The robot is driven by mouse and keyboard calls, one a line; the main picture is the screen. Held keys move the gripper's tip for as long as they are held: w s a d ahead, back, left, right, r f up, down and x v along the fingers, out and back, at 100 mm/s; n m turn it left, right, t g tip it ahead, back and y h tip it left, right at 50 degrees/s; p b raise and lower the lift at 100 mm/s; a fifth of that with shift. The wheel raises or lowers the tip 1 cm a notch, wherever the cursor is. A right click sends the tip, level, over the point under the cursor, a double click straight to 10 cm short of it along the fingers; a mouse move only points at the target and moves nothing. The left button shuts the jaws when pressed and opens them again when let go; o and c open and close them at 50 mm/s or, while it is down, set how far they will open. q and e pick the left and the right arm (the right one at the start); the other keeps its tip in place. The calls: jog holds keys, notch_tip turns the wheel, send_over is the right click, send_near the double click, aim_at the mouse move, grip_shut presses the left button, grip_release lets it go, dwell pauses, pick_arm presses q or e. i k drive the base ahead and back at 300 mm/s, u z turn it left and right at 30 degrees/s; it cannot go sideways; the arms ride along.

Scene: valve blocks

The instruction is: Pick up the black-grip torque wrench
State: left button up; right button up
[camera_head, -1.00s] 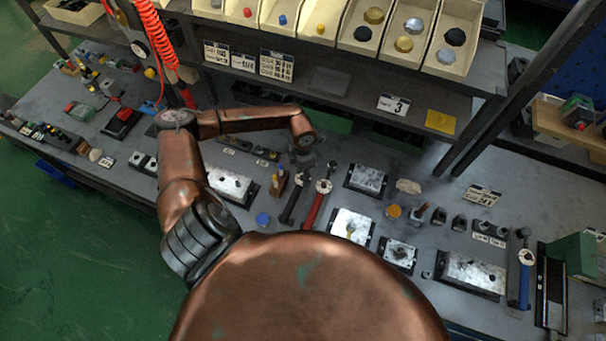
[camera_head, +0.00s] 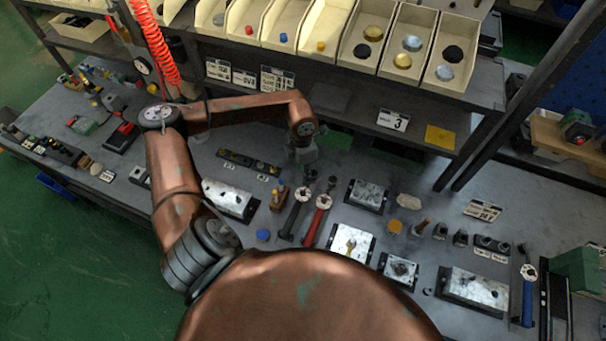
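The black-grip torque wrench (camera_head: 291,222) lies on the grey bench, its round head towards the back and its grip towards me. A red-grip wrench (camera_head: 314,226) lies close beside it on the right. My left gripper (camera_head: 304,170) hangs from the copper arm just behind the black-grip wrench's head. It points down and appears apart from the wrench. Its fingers are small and dark, so I cannot tell whether they are open or shut. My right gripper is not in view.
A small wooden holder (camera_head: 279,198) stands just left of the black-grip wrench. Metal valve blocks (camera_head: 229,197) stand left and right (camera_head: 351,241) of the wrenches. A shelf with parts bins (camera_head: 363,40) overhangs the back. A blue-grip wrench (camera_head: 527,302) lies far right.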

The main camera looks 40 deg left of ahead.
aim_at(290, 218)
jog(key=k, duration=2)
